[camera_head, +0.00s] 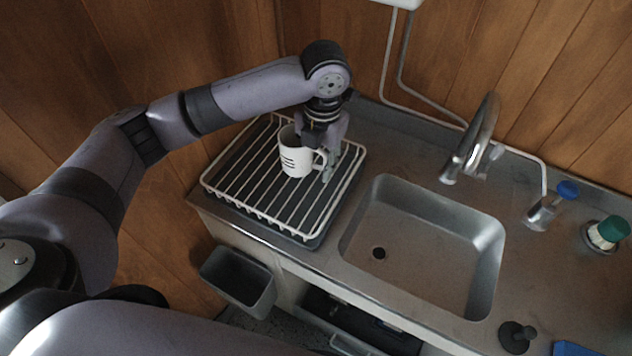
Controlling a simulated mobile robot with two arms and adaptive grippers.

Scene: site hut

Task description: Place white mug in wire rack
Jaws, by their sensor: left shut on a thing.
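The white mug (292,158) with dark print is upright at the wire rack (235,207), over its middle bars. Its handle points right. I cannot tell whether its base rests on the bars or is just above them. My left gripper (326,165) comes down from above at the mug's right side and is shut on the mug, at the handle side. The gripper hides part of the mug's rim and some of the rack's back bars. My right gripper is not in view.
A steel sink (420,240) with a tap (478,140) lies right of the rack. A blue-capped bottle (550,205), a green-topped brush (606,233) and a dark plug (516,336) stand farther right. A grey bin (238,277) is below the counter's front edge. The rack's front bars are clear.

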